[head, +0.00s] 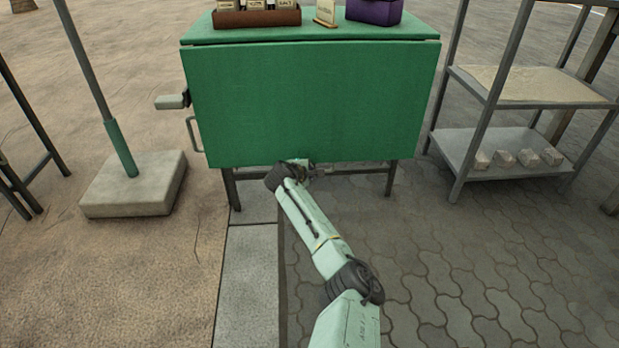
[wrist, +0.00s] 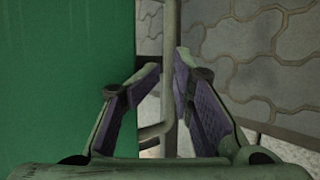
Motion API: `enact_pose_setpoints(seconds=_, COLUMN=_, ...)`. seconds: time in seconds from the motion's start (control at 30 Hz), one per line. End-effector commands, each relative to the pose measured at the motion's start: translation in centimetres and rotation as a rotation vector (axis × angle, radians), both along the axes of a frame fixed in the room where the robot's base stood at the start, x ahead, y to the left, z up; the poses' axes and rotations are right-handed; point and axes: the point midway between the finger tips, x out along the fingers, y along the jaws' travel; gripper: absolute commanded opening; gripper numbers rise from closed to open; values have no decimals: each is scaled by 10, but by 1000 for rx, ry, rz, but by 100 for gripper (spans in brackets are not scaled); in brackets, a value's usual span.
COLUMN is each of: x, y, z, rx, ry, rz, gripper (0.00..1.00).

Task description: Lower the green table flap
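The green table flap (head: 310,100) hangs down from the front edge of the green table (head: 325,32), facing me. It also fills the left of the wrist view (wrist: 65,80). My gripper (head: 302,168) is at the flap's lower edge, near its middle, partly hidden by my arm. In the wrist view my gripper (wrist: 169,68) has its two fingers apart, with the flap beside the left finger. A grey metal bar (wrist: 169,35) shows in the gap between the fingers; I cannot tell whether they touch it.
On the table top stand a brown tray (head: 257,18) of labelled packets, a small sign (head: 326,12) and a purple box (head: 374,11). A shelf rack (head: 530,88) stands at right, a pole base (head: 135,185) at left. The paving (head: 480,260) in front is clear.

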Motion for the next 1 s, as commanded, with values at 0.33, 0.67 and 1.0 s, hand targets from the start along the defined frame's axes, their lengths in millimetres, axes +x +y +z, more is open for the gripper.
enact_pose_setpoints(seconds=0.33, x=9, y=2, z=64, rx=-6, ry=-43, rz=14, gripper=31)
enact_pose_setpoints(seconds=0.67, x=7, y=2, z=63, rx=-6, ry=-38, rz=12, gripper=31)
enact_pose_setpoints(seconds=1.0, x=-15, y=8, z=55, rx=-3, ry=-27, rz=8, gripper=31)
